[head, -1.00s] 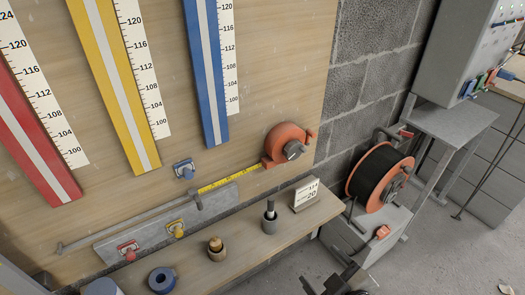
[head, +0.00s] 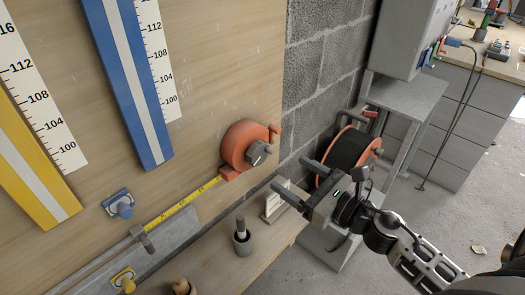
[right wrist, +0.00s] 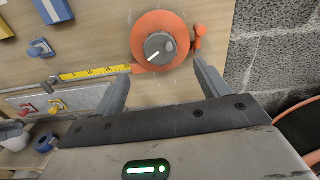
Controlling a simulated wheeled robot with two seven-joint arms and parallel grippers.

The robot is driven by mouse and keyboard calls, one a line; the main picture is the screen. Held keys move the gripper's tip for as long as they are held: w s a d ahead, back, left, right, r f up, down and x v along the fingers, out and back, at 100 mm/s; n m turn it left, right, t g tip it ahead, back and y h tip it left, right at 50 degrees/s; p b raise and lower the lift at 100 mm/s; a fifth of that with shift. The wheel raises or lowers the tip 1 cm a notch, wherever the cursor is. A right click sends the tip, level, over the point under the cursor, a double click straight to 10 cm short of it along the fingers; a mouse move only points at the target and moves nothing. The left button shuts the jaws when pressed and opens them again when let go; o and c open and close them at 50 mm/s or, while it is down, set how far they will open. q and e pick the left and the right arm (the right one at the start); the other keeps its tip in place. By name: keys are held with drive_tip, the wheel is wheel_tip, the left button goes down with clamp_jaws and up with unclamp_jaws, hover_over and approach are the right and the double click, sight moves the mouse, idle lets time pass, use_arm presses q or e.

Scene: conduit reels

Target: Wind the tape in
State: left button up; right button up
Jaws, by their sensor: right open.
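An orange tape reel (head: 245,146) with a dark grey knob (head: 258,152) is mounted on the wooden board. A yellow tape (head: 184,202) runs from it down to the left, to a grey post (head: 142,240) at a metal rail. The reel shows in the right wrist view (right wrist: 165,42) with its knob facing me and an orange crank handle (right wrist: 200,32) at its upper right. My right gripper (head: 291,179) is open and empty, right of and below the reel, apart from it. In the right wrist view its fingers (right wrist: 162,85) stand below the reel. My left gripper is out of view.
Below the reel, a shelf (head: 225,265) holds a grey holder with a dark peg (head: 242,238) and a small sign (head: 277,203). A black cable reel (head: 350,150) stands behind my right gripper. Blue (head: 127,80) and yellow (head: 35,165) strips hang on the board.

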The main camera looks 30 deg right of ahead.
sight(261, 155)
drive_tip(key=p+x, duration=0.2)
drive_tip(key=x, duration=0.7)
drive_tip(key=shift+w+a, duration=0.15)
drive_tip(key=shift+w, duration=0.15)
drive_tip(key=c, duration=1)
